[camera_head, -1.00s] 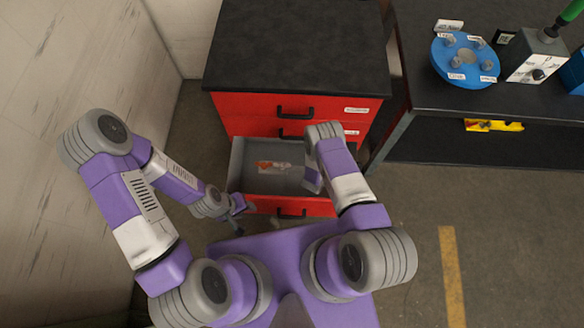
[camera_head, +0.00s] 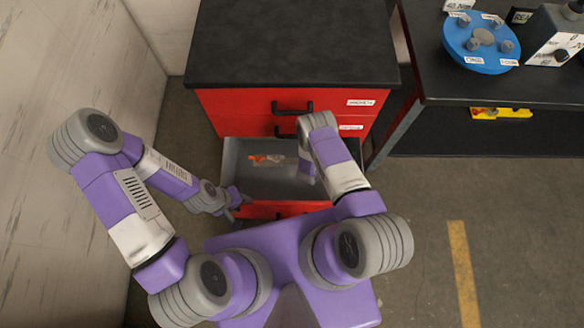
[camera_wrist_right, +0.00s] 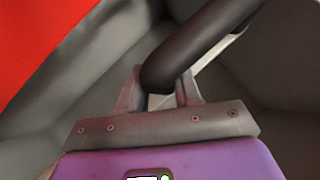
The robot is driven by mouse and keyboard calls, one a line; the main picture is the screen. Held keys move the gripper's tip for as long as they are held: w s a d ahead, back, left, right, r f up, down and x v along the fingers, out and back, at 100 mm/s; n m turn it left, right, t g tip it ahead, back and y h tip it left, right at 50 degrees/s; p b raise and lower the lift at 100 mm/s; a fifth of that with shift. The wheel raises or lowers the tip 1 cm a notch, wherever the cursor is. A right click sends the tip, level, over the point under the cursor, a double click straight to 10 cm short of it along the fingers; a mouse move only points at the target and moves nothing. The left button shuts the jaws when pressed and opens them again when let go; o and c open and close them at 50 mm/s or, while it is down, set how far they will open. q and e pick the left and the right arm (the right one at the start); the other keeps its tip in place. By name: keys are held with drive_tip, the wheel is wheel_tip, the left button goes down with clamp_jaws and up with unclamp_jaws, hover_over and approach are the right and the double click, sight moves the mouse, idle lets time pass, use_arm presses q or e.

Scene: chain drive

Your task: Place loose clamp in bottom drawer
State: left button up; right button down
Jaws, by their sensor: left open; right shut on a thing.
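The red cabinet's bottom drawer (camera_head: 231,165) is pulled out, showing its grey inside. My right gripper (camera_wrist_right: 160,88) is over or inside this drawer; in the head view my right forearm partly hides it. In the right wrist view its fingers are shut on a dark, rounded bar (camera_wrist_right: 195,45), apparently part of the clamp, whose far end leaves the picture. An orange and pale item (camera_head: 268,158) shows in the drawer area, left of the right gripper; I cannot tell whether it joins the held bar. My left gripper (camera_head: 236,205) is open beside the drawer's front left corner.
The cabinet top (camera_head: 293,45) is bare and black. A dark workbench (camera_head: 430,75) at right carries a blue round plate (camera_head: 480,42) and a grey box (camera_head: 550,38). A yellow item (camera_head: 498,113) lies on its lower shelf. A pale wall (camera_head: 70,60) stands close on the left.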

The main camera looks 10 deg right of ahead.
drive_tip(key=w+d+f+b, duration=0.1)
drive_tip(key=f+b, duration=0.2)
drive_tip(key=f, duration=0.2)
drive_tip(key=w+d+f+b, duration=0.1)
drive_tip(key=f+b, duration=0.2)
drive_tip(key=f, duration=0.2)
drive_tip(key=w+d+f+b, duration=0.1)
drive_tip(key=f+b, duration=0.2)
drive_tip(key=f, duration=0.2)
drive_tip(key=shift+f, duration=0.45)
drive_tip(key=shift+r, duration=0.15)
drive_tip(key=c, duration=0.8)
unclamp_jaws()
drive_tip(key=shift+p+v, duration=3)
drive_tip(key=shift+v, duration=3.1)
